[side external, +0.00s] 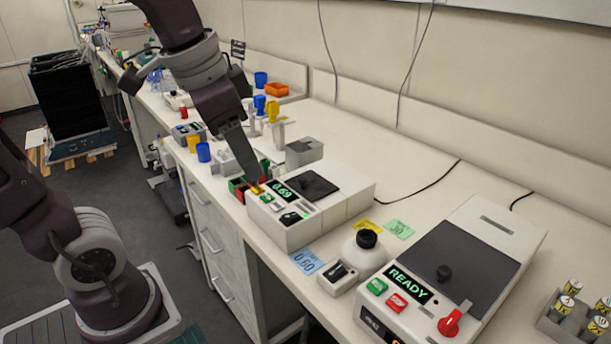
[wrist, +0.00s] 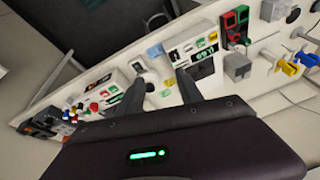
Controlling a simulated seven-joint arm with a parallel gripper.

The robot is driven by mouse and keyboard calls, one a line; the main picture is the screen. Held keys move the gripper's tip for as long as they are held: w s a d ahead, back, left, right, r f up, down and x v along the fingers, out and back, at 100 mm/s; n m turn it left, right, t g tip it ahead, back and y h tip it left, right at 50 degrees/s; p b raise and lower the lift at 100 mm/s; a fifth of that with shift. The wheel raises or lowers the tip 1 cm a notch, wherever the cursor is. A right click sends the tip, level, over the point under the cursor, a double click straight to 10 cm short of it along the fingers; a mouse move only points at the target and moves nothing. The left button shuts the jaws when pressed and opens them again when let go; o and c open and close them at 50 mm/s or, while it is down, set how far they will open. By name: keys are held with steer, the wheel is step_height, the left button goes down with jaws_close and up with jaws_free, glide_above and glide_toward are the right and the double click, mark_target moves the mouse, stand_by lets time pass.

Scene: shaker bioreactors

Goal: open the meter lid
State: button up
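The meter (side external: 340,210) is a white box with a lit green display reading about 0.69 and small buttons on its front. Its dark square lid (side external: 313,186) lies flat on top and looks closed. In the wrist view the meter's display (wrist: 206,54) is just right of the right finger, with the dark lid area (wrist: 202,69) partly behind that finger. My gripper (side external: 257,180) points down by the meter's left front corner, near the display; contact cannot be told. In the wrist view my gripper (wrist: 160,76) has its fingers spread, with nothing held between them.
A larger white device (side external: 455,265) with a READY display, dark lid and red knob stands at right. A grey block (side external: 304,151), colored cups and racks stand beyond the meter.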

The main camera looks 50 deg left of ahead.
steer(key=w+a+m+g, duration=0.1)
steer(key=w+a+m, duration=0.15)
steer(key=w, duration=0.35)
steer(key=m+g, duration=0.3)
steer(key=m, duration=0.1)
glide_above(303, 178)
step_height(303, 178, down, 10)
steer(key=shift+a+r, duration=0.1)
steer(key=shift+r, duration=0.15)
step_height(303, 178, down, 6)
steer(key=shift+r, duration=0.1)
steer(key=shift+f, duration=0.45)
jaws_close()
steer(key=shift+r, duration=0.1)
